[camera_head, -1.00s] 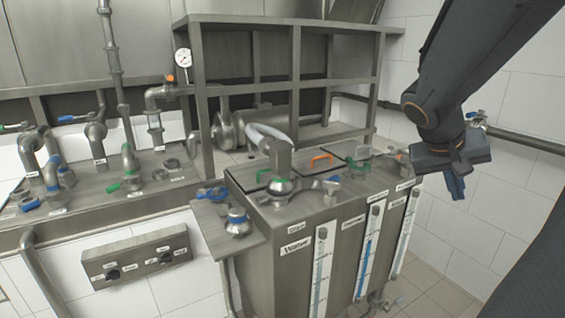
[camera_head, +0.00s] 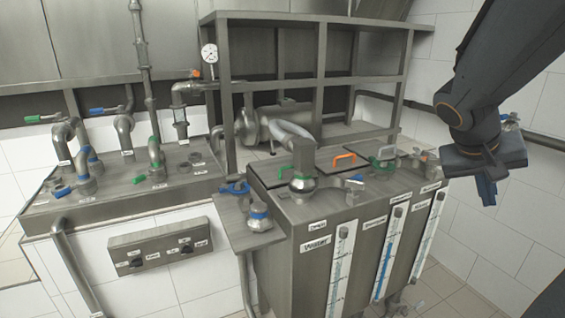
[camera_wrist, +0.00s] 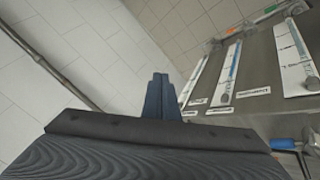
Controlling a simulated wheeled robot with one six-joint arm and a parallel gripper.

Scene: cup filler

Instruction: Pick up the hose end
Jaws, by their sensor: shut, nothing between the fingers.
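A pale curved hose (camera_head: 290,131) rises behind the tank labelled Water and bends down to a metal fitting (camera_head: 304,165) on its top. I cannot tell for sure which part is the hose end. A steel coupling with a blue ring (camera_head: 258,216) stands on the small side shelf left of the tank. My gripper (camera_head: 487,190) is shut and empty, off to the right of the tanks, well apart from the hose and the coupling. In the wrist view its dark blue fingers (camera_wrist: 160,96) are together, with nothing between them.
The steel tank block (camera_head: 322,265) with level gauges fills the middle. A shelf frame (camera_head: 322,75) stands behind it. A bench (camera_head: 130,198) with pipes and blue and green valve handles is at left, above a control box (camera_head: 160,248). Open floor (camera_head: 437,285) shows at lower right.

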